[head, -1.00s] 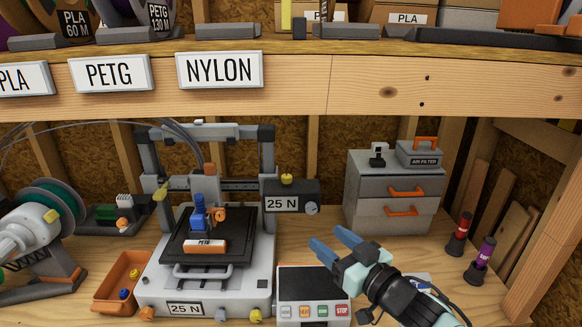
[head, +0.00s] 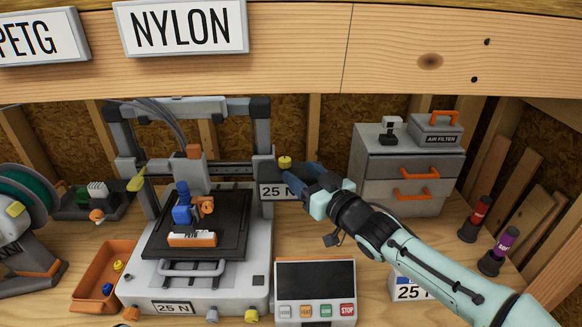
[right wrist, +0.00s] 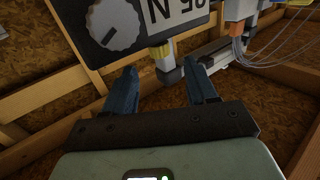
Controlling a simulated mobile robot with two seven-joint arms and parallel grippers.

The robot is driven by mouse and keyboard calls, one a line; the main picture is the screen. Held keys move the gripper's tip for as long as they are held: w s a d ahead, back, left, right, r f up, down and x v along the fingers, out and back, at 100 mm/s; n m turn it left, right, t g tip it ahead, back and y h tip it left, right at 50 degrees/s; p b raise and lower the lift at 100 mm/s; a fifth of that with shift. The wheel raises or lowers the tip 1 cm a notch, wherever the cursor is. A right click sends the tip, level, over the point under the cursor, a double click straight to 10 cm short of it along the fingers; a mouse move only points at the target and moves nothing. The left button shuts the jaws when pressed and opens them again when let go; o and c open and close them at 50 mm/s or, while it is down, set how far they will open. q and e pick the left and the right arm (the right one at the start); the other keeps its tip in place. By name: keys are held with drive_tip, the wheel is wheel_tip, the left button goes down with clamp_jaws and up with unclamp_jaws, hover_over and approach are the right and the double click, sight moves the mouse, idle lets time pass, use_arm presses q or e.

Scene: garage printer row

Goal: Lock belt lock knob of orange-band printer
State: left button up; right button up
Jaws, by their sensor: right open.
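The printer (head: 200,275) stands on the bench with a "25 N" plate on its front; I cannot make out an orange band on it. At its right side is a dark box (head: 268,190) with another "25 N" plate. A small yellow knob (head: 285,162) sits on top of this box. My left gripper is out of view.
A grey dial (right wrist: 112,22) is on the box near my fingers. A control panel (head: 315,290) is in front, below my arm. A grey drawer cabinet (head: 405,180) stands right of the gripper. The wooden shelf (head: 300,50) runs above. An orange bin (head: 103,275) is at left.

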sight(289, 163)
drive_tip(key=x, duration=0.5)
drive_tip(key=c, duration=1.1)
